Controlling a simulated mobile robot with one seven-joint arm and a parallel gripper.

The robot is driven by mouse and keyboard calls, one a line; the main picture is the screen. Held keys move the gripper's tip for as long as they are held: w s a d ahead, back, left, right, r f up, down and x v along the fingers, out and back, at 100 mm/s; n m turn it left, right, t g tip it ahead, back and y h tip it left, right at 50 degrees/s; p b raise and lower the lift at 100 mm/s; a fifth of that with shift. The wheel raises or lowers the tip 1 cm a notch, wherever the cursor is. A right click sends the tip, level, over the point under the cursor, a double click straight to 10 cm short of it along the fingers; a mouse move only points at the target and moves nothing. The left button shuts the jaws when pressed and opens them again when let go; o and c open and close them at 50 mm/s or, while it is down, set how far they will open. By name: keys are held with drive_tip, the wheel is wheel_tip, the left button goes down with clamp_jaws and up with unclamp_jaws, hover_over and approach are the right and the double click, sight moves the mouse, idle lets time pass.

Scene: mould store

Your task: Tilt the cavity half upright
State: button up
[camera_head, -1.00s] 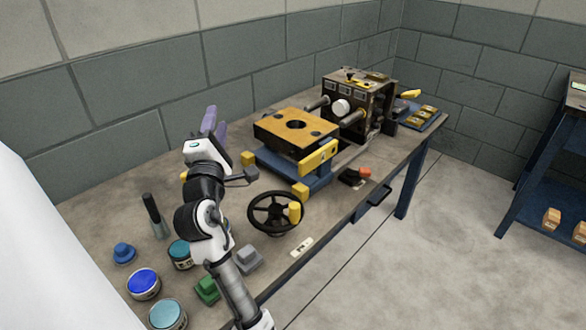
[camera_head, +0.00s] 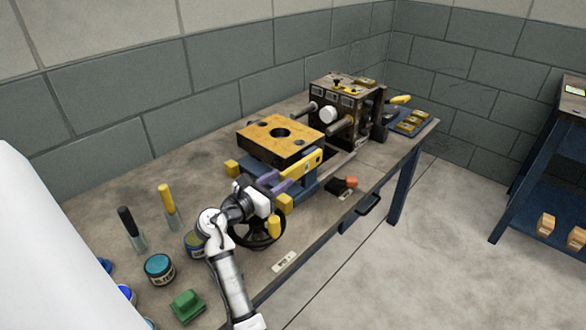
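I take the cavity half to be the thick block (camera_head: 258,133) with a yellow top and a round dark hole. It lies flat, hole upward, on a blue cradle (camera_head: 305,188) with yellow corner pads. A yellow bar (camera_head: 313,160) runs along its front side. My gripper (camera_head: 283,177) is at the front left of the cradle, its two purple fingers apart and reaching toward the bar's left end. One finger overlaps the bar in the picture; I cannot tell whether they touch. Nothing shows between the fingers. My arm partly hides the black handwheel (camera_head: 276,241) with its yellow knob.
A dark machine block (camera_head: 345,104) with round bars stands behind and right of the cavity half. A red-knobbed device (camera_head: 348,184) sits near the bench's front edge. Paint tins (camera_head: 159,268), a green block (camera_head: 187,306) and two scrapers (camera_head: 168,205) stand at left.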

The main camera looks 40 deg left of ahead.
sight(293, 170)
drive_tip(key=w, duration=0.6)
drive_tip(key=shift+w+d+p, duration=0.15)
drive_tip(key=shift+d+p, duration=0.1)
drive_tip(key=shift+p, duration=0.05)
drive_tip(key=shift+c, duration=0.3)
clamp_jaws()
